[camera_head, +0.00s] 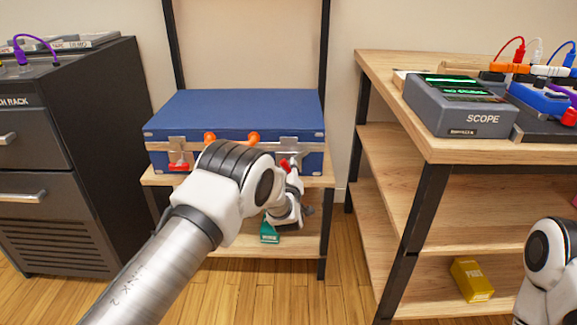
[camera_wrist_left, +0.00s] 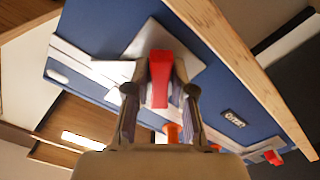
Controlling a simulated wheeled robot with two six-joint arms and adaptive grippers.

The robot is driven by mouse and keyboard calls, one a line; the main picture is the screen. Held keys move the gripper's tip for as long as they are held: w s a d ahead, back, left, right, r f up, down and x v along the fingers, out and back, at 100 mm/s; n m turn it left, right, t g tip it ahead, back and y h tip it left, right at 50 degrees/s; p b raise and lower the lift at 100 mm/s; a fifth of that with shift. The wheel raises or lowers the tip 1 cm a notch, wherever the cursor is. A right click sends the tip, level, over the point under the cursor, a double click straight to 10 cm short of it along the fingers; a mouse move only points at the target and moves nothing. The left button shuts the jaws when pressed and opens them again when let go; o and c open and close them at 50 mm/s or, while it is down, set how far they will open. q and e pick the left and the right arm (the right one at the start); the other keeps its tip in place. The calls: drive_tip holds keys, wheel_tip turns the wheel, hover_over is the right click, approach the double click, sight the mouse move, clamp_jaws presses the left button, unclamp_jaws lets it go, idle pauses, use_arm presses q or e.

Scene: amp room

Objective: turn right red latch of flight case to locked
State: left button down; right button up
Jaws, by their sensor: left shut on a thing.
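The blue flight case (camera_head: 235,108) is closed on a wooden shelf. Its right red latch (camera_head: 286,165) sits on a metal plate on the front face; in the head view it looks tilted and is partly hidden by my gripper. My left gripper (camera_head: 291,180) is at that latch. In the left wrist view, the red latch (camera_wrist_left: 160,70) stands between the two fingers of the left gripper (camera_wrist_left: 160,92), which are closed around it. The left red latch (camera_head: 179,166) of the case is apart from my arm. My right gripper is out of view.
The case's orange handle (camera_head: 253,138) is close behind my left arm. A teal box (camera_head: 269,232) lies on the lower shelf. The bench with the scope (camera_head: 460,105) stands at right, the dark rack cabinet (camera_head: 85,130) at left. Open floor lies in front.

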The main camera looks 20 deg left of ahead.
use_arm(q)
drive_tip(key=n+p, duration=0.1)
drive_tip(key=n, duration=0.4)
drive_tip(key=shift+n, duration=0.3)
drive_tip(key=n+p, duration=0.1)
drive_tip(key=n, duration=0.3)
drive_tip(key=shift+n, duration=0.4)
drive_tip(key=c, duration=1)
unclamp_jaws()
drive_tip(key=v, duration=1.2)
